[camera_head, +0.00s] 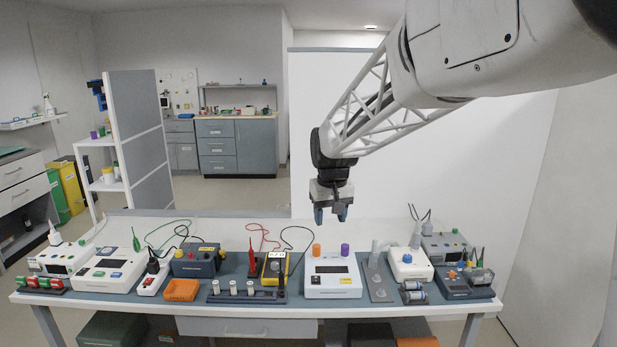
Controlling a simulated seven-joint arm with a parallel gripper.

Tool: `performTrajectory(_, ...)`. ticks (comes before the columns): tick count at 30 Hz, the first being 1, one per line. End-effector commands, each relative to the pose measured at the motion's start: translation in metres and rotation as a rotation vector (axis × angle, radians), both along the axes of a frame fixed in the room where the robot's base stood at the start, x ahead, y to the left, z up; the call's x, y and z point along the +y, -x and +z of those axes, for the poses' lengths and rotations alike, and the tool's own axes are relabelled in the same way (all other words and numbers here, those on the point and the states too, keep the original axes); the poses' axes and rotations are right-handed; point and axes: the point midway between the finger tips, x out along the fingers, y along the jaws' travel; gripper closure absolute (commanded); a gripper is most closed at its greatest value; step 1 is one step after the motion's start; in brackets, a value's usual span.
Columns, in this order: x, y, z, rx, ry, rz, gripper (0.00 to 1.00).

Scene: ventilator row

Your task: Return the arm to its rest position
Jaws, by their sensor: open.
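My gripper (331,214) hangs at the end of my arm, pointing down, above the back middle of the workbench (330,309). Its two blue-tipped fingers are apart with nothing between them. It is clear of the bench and of everything on it. A white device (332,292) with a dark display, an orange knob and a purple knob at its back stands on the bench below and in front of the gripper. My arm reaches in from the upper right.
White boxes (109,275), a yellow meter (275,267), a rack with white cylinders (246,296), an orange tray (181,290) and grey units (465,283) crowd the bench. Thin cables loop up behind them. A white partition (440,170) stands behind my arm. Air around the gripper is free.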

Motion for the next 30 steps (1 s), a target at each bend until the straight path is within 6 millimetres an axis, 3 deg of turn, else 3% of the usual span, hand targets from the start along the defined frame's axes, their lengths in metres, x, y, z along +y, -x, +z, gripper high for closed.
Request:
performTrajectory(14, -0.053, 0.108, 0.019, -0.034, -0.007, -0.074, 0.49)
performTrajectory(30, -0.097, 0.231, 0.011, -0.069, -0.013, -0.159, 0.49)
